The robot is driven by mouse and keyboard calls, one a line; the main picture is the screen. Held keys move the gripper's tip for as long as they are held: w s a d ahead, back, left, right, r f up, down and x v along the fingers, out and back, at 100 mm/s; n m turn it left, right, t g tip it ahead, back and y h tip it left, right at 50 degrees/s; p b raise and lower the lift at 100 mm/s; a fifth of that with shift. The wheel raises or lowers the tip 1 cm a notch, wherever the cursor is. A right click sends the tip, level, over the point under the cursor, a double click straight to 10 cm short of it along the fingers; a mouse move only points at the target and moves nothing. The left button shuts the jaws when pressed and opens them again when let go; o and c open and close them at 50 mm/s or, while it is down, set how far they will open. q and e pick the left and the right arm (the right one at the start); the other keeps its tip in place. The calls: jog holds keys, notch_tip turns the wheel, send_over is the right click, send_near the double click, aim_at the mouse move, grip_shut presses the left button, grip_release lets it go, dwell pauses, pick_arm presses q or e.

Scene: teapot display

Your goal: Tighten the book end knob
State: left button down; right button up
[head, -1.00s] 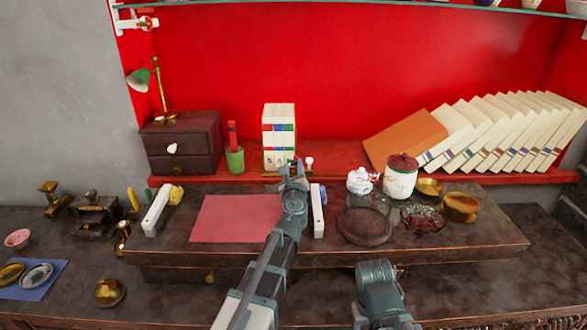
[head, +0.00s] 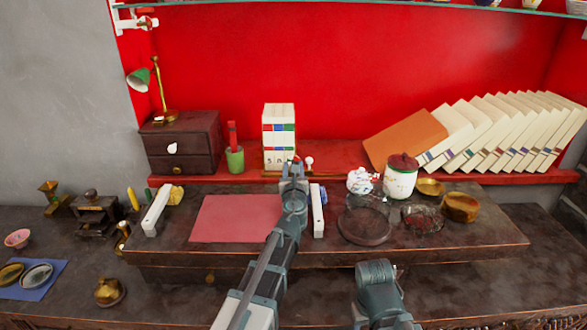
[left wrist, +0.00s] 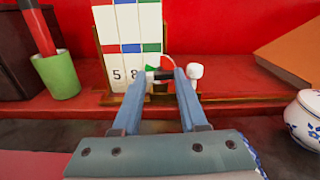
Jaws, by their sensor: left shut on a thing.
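White books with red, green and blue bands (head: 279,135) stand upright in a brass book end (left wrist: 206,106) on the red shelf. They also show in the left wrist view (left wrist: 128,35). My left gripper (head: 292,163) is at the front of the book end, at its right side. In the left wrist view its fingers (left wrist: 162,76) are shut on a small part with a dark middle, apparently the book end knob; the fingers hide most of it. A white round knob (left wrist: 195,71) shows just right of the right finger. My right gripper is not in view.
A green cup (head: 235,159) and dark drawer box (head: 181,145) stand left of the books. Leaning books (head: 495,135) and an orange book (head: 405,137) are at the right. A white lidded jar (head: 400,178) and a small teapot (head: 360,180) stand right of my left arm.

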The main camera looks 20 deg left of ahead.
pick_arm(q)
jog(key=shift+s, duration=0.1)
jog(key=shift+c, duration=2.2)
grip_release()
